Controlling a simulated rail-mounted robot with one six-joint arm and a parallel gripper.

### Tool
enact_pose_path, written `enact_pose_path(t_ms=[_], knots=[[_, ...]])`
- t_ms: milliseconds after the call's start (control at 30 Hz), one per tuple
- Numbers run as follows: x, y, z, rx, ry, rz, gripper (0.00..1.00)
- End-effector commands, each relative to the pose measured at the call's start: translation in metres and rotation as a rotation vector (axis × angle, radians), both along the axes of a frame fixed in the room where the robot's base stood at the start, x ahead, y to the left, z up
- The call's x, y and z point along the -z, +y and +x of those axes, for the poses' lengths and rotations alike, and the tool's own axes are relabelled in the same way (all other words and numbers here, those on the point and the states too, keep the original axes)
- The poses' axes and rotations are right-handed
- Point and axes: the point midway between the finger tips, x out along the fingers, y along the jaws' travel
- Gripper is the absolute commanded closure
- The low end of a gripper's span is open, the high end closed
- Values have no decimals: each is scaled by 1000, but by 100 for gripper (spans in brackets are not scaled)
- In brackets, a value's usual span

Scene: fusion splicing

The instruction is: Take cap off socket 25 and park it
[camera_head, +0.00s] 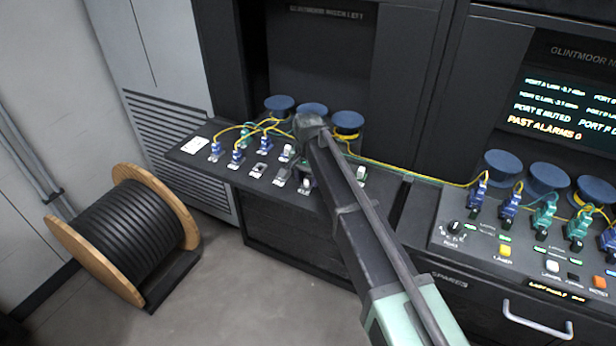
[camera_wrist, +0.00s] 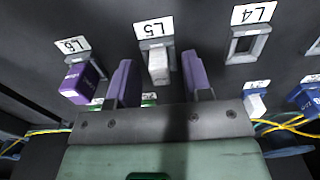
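In the wrist view, a white cap (camera_wrist: 158,66) sits in a socket whose label (camera_wrist: 154,28) seems to read L5. I see no label that clearly reads 25. My gripper (camera_wrist: 157,68) is open, with one purple finger on either side of the white cap and a visible gap to each. Whether the fingertips are level with the cap is hard to tell. In the head view, my arm covers part of the sloped socket panel (camera_head: 205,170), and the gripper's fingers cannot be made out. White caps also show there (camera_head: 287,150), (camera_head: 361,173).
In the wrist view, a purple-fronted plug (camera_wrist: 80,80) stands left of the cap and an empty socket (camera_wrist: 243,46) is right of it. Blue round-topped posts (camera_head: 279,103) stand behind the panel. A cable drum (camera_head: 130,240) is on the floor.

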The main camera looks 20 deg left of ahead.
Motion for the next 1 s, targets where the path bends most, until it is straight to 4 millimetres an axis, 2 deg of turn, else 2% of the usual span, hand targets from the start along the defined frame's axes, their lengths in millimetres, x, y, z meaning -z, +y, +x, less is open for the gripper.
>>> enact_pose_path(t_ms=[200,333,733,833,1000], knots=[[-1,0,0,0,0,0,55],[-14,0,0,0,0,0,55],[-103,0,0,0,0,0,55],[-111,0,0,0,0,0,55],[-108,0,0,0,0,0,55]])
